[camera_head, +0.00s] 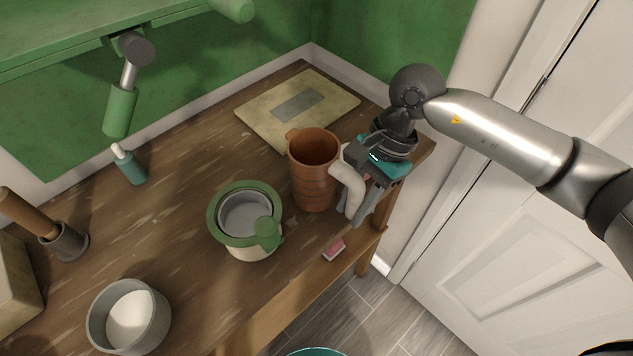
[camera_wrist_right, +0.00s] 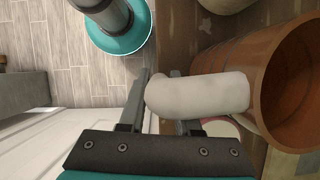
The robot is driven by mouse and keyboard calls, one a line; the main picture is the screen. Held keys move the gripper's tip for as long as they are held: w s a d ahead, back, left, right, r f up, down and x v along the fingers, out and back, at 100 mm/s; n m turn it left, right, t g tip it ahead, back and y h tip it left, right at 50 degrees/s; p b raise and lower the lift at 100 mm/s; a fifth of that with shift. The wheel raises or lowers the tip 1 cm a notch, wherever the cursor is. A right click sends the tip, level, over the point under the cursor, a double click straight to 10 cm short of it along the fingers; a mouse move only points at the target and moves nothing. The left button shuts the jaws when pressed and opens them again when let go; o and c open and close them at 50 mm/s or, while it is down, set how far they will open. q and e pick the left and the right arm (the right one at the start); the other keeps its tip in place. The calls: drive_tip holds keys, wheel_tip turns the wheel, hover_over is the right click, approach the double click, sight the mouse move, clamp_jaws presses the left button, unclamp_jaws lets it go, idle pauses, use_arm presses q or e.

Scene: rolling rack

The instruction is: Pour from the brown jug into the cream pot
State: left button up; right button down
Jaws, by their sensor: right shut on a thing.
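The brown jug (camera_head: 313,175) stands on the wooden table near its right front edge, upright as far as I can see. Its pale curved handle (camera_head: 349,187) faces right, and its open top shows. My right gripper (camera_head: 361,205) is shut on this handle. In the right wrist view the jug (camera_wrist_right: 262,85) is at the right, with its handle (camera_wrist_right: 198,94) between my fingers (camera_wrist_right: 160,105). The cream pot (camera_head: 250,252), with a green rim and a grey inside, stands left of the jug, a small gap apart. My left gripper is not in view.
A grey pot (camera_head: 130,318) stands at the front left. A small green bottle (camera_head: 129,166), a mallet-like tool (camera_head: 62,238) and a flat board (camera_head: 297,107) are further back. A small pink block (camera_head: 334,250) lies at the front edge. A green shelf (camera_head: 90,30) overhangs the back.

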drive_tip(key=shift+r, duration=0.15)
idle(0.4)
wheel_tip(320, 180, up, 20)
drive_tip(key=p, duration=0.2)
idle(0.3)
drive_tip(key=c, duration=1.2)
unclamp_jaws()
clamp_jaws()
drive_tip(key=shift+f, duration=0.2)
